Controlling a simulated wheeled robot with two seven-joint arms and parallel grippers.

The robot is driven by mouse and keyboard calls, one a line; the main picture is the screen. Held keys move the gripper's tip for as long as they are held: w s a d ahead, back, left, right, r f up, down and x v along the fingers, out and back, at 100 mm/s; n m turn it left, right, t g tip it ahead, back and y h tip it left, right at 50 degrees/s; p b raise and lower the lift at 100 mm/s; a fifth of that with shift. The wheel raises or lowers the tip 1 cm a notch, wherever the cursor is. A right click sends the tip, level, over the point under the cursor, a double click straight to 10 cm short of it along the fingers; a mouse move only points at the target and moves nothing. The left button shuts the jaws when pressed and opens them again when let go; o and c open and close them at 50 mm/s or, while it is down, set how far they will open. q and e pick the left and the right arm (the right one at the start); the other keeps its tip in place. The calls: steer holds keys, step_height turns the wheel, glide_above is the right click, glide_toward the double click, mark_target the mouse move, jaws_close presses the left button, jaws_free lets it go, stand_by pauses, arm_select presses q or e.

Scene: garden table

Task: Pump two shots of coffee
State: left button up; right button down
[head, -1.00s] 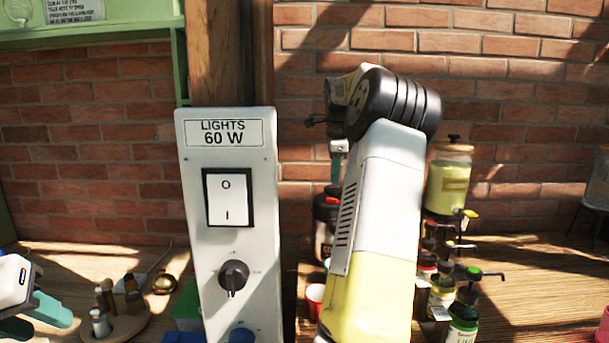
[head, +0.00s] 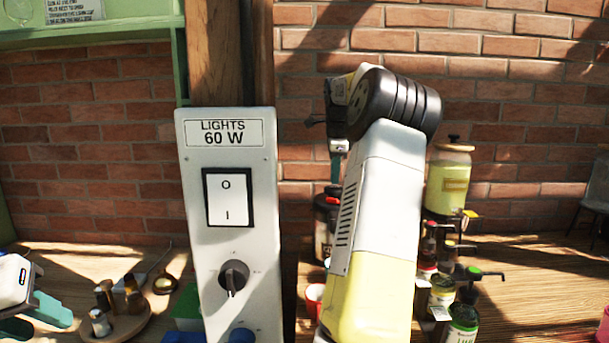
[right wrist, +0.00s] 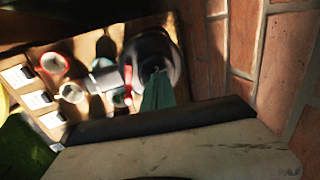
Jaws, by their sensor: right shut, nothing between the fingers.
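The coffee dispenser (head: 325,220) is a dark, round container with a red part at its top, standing behind my right arm, which hides much of it. In the right wrist view its round black top (right wrist: 168,58) is seen from above. My right gripper (head: 336,180) has its teal fingers shut and empty, pointing down just above or at that top. The fingers also show in the right wrist view (right wrist: 158,92); I cannot tell whether they touch it. My left gripper (head: 34,318) is at the far left edge, its teal fingers apart and empty. A red cup (head: 314,295) stands near the dispenser.
A grey lights panel (head: 230,290) stands upright in the middle foreground. Several pump bottles (head: 462,322) and a yellow jar (head: 448,180) stand right of my right arm. A round tray (head: 132,328) with small bottles is at left. A brick wall (head: 520,110) closes the back.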

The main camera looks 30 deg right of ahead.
steer(key=shift+s+x, duration=0.25)
steer(key=shift+x, duration=1)
stand_by(0.4)
steer(key=shift+a, duration=0.15)
steer(key=shift+w+v, duration=0.25)
steer(key=shift+v, duration=0.95)
steer(key=shift+s+x, duration=0.25)
steer(key=shift+x, duration=0.9)
stand_by(0.8)
steer(key=shift+w+v, duration=0.25)
steer(key=shift+v, duration=0.9)
steer(key=shift+r, duration=0.1)
steer(key=v, duration=0.3)
steer(key=w+v, duration=0.1)
steer(key=v, duration=0.1)
steer(key=shift+d+r, duration=0.15)
steer(key=shift+d, duration=0.3)
steer(key=shift+r, duration=0.35)
